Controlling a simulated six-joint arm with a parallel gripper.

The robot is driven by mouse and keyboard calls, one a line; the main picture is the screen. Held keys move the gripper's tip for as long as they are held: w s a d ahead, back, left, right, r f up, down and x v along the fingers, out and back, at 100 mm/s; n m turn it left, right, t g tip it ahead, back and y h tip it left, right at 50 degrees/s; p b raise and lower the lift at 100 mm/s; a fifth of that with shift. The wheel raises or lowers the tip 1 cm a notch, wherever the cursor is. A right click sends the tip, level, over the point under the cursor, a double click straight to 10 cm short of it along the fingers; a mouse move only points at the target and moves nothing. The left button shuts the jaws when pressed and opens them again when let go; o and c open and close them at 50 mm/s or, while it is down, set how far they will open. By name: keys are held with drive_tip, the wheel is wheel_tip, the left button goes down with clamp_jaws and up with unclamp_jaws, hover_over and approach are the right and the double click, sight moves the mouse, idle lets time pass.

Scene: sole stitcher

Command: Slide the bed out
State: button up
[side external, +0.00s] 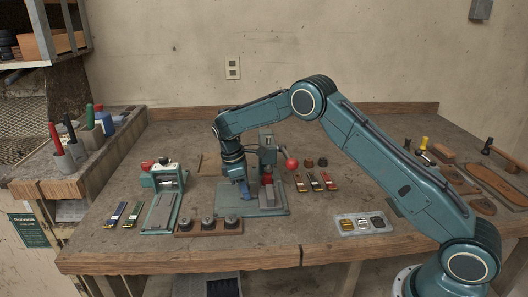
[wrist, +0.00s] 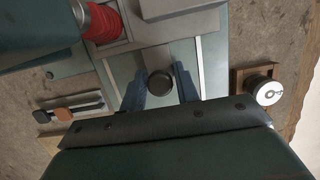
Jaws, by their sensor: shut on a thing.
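The sole stitcher (side external: 266,143) stands mid-bench on a blue-grey base plate (side external: 276,211), with a red ball-ended lever (side external: 291,164) at its side. In the wrist view, a flat plate that looks like the bed (wrist: 150,60) lies between two pale rails, below a grey block (wrist: 180,28). A dark round knob (wrist: 159,83) stands on it. My gripper (wrist: 160,88) points down with a blue finger on each side of the knob, shut on it. In the side view my gripper (side external: 245,190) is low over the plate, and the knob is hidden there.
A red ribbed part (wrist: 101,22) is close beside my gripper. A wooden rack with several round dark-topped pieces (side external: 208,222) stands in front of the plate. A green device with a red knob (side external: 162,175) is to the left. A grey tray (side external: 363,223) lies to the right.

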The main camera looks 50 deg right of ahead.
sight(237, 197)
drive_tip(key=shift+w+a, duration=1.35)
drive_tip(key=shift+s+d, duration=0.1)
drive_tip(key=shift+s+d, duration=1.05)
drive_tip(key=shift+s, duration=0.05)
drive_tip(key=o, duration=0.6)
drive_tip(key=shift+c, duration=0.2)
drive_tip(key=shift+r, duration=0.1)
